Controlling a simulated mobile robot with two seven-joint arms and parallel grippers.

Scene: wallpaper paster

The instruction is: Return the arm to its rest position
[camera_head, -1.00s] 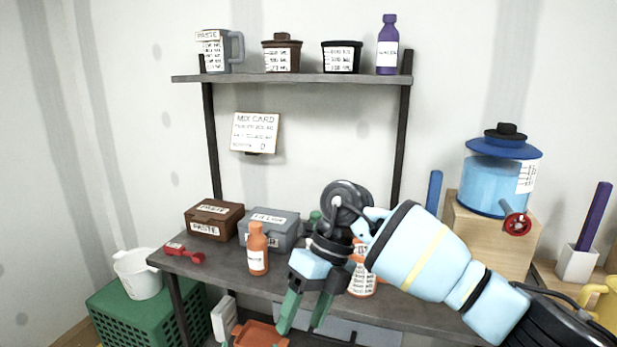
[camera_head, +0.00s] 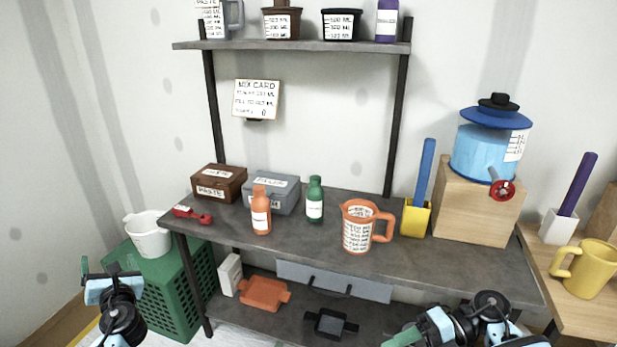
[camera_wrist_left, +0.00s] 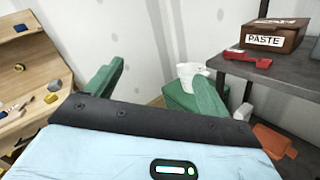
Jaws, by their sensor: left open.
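My left gripper (camera_head: 108,272) hangs in the lower left of the head view, in front of the green crate and left of the workbench. In the left wrist view its two green fingers (camera_wrist_left: 155,86) are spread wide with nothing between them. My right gripper (camera_head: 402,338) is at the bottom edge of the head view, low in front of the workbench. Only part of a green finger shows there, so its opening is hidden. I see no object in it.
The workbench (camera_head: 300,232) carries an orange measuring jug (camera_head: 358,232), orange bottle (camera_head: 261,212), green bottle (camera_head: 315,202) and two boxes. A white bucket (camera_head: 150,238) sits on the green crate (camera_head: 205,275). A blue tank (camera_head: 482,152) stands right. The space above the bench is clear.

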